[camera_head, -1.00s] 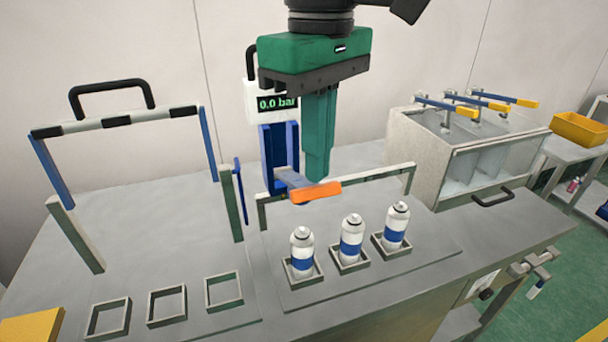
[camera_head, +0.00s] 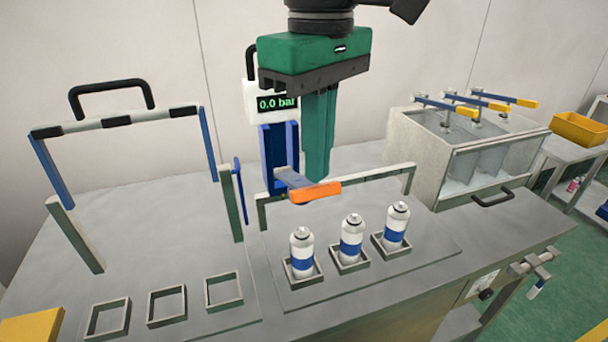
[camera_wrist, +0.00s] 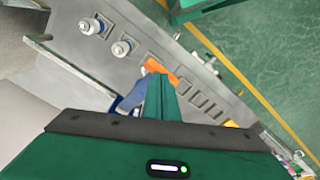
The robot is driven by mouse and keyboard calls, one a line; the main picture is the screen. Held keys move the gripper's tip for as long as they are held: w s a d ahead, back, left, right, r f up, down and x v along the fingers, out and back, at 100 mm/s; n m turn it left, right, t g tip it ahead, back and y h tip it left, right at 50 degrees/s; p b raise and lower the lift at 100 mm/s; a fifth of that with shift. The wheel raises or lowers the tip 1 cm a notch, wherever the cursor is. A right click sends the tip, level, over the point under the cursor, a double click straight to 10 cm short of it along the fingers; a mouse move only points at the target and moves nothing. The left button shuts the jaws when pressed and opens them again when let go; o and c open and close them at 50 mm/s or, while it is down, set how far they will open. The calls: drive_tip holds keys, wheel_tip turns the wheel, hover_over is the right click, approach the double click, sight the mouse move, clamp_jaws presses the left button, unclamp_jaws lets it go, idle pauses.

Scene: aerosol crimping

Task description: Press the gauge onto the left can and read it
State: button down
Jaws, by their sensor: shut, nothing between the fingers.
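The left can (camera_head: 302,250), white with a blue band, stands upright in a square holder at the front. The gauge (camera_head: 270,105) is a white box with a black handle; its display reads 0.0 bar. A blue bracket (camera_head: 280,150) below it carries an arm with an orange end (camera_head: 316,193), above and behind the cans. My gripper (camera_head: 317,180) is shut and empty, pointing down just above the orange end; I cannot tell whether they touch. In the wrist view my fingers (camera_wrist: 160,100) are beside the orange end (camera_wrist: 158,68), and the left can does not show clearly.
The middle can (camera_head: 351,238) and right can (camera_head: 396,226) stand in holders beside it. A low frame (camera_head: 410,180) stands behind them. Several empty holders (camera_head: 166,306) and a striped gate (camera_head: 115,121) are at left. A tank (camera_head: 440,150) with levers is at right.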

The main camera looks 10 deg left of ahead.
drive_tip(key=shift+f, duration=0.2)
idle(0.5)
drive_tip(key=shift+f, duration=0.45)
wheel_tip(320, 180, down, 9)
drive_tip(key=s+d, duration=0.1)
drive_tip(key=shift+s, duration=0.4)
idle(1.3)
drive_tip(key=shift+r, duration=0.15)
idle(0.4)
drive_tip(key=shift+w+a+r, duration=0.15)
drive_tip(key=shift+w+r, duration=0.15)
drive_tip(key=shift+r, duration=1.9)
drive_tip(key=shift+w+a+r, duration=0.15)
drive_tip(key=shift+w+r, duration=0.1)
drive_tip(key=shift+r, duration=2)
drive_tip(key=shift+w+a+r, duration=0.15)
drive_tip(key=shift+w+r, duration=0.15)
drive_tip(key=shift+r, duration=1.9)
drive_tip(key=shift+a+r, duration=0.1)
drive_tip(key=shift+r, duration=0.3)
drive_tip(key=shift+w, duration=0.1)
